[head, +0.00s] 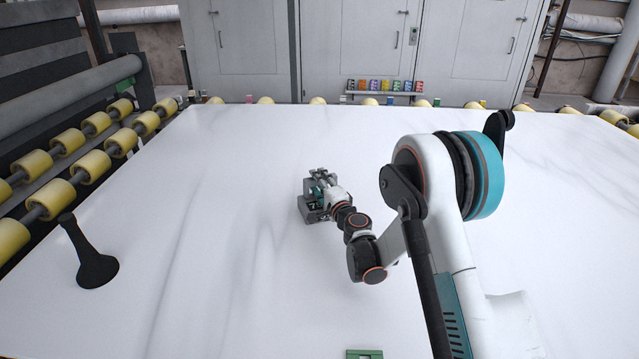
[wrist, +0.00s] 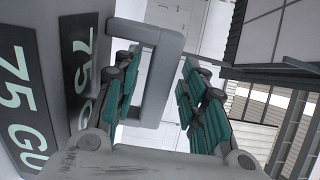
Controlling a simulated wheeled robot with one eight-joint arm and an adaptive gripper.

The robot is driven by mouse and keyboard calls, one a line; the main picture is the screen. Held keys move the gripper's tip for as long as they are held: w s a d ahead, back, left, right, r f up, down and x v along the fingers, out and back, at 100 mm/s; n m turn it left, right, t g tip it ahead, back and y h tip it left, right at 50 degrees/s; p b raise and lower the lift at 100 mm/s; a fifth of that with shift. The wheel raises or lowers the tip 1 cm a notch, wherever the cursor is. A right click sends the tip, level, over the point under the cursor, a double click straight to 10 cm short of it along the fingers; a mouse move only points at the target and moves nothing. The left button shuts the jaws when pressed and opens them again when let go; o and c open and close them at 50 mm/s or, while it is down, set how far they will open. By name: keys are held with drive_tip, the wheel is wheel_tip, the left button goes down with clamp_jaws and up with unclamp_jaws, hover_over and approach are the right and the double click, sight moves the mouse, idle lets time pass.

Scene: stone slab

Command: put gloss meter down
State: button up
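The gloss meter (head: 312,213) is a small grey box near the middle of the white stone slab (head: 230,280). In the wrist view its grey loop handle (wrist: 172,75) shows between my teal-padded fingers, beside dark labels reading 75 GU. My gripper (head: 322,186) reaches it from the right and appears shut on the handle; the gripper also shows in the wrist view (wrist: 163,75). The meter is at or just above the slab; any small gap under it cannot be made out.
A black stand (head: 95,268) with a flared foot is on the slab at the left. Yellow rollers (head: 92,165) line the left edge. Coloured blocks (head: 385,86) sit at the back before grey cabinets (head: 350,40). A green item (head: 364,354) is at the front edge. The slab around the meter is clear.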

drive_tip(key=shift+r, duration=0.15)
drive_tip(key=shift+s+d, duration=0.2)
drive_tip(key=shift+s, duration=0.15)
drive_tip(key=v, duration=1.1)
drive_tip(key=s+d+r+n+g, duration=0.3)
drive_tip(key=s+r+n+g, duration=0.35)
drive_tip(key=s+r, duration=0.75)
drive_tip(key=s+d+n+g+h, duration=0.1)
drive_tip(key=s+d+n+h, duration=0.1)
drive_tip(key=s+d, duration=0.3)
drive_tip(key=s+d+f+n+g+h, duration=0.1)
drive_tip(key=s+d, duration=0.4)
drive_tip(key=s, duration=0.6)
drive_tip(key=s+d+f+n+g+h, duration=0.1)
drive_tip(key=s+d+n+h, duration=0.2)
drive_tip(key=s, duration=0.6)
drive_tip(key=shift+d+h+p, duration=0.35)
drive_tip(key=shift+d+h, duration=0.45)
drive_tip(key=shift+d, duration=0.45)
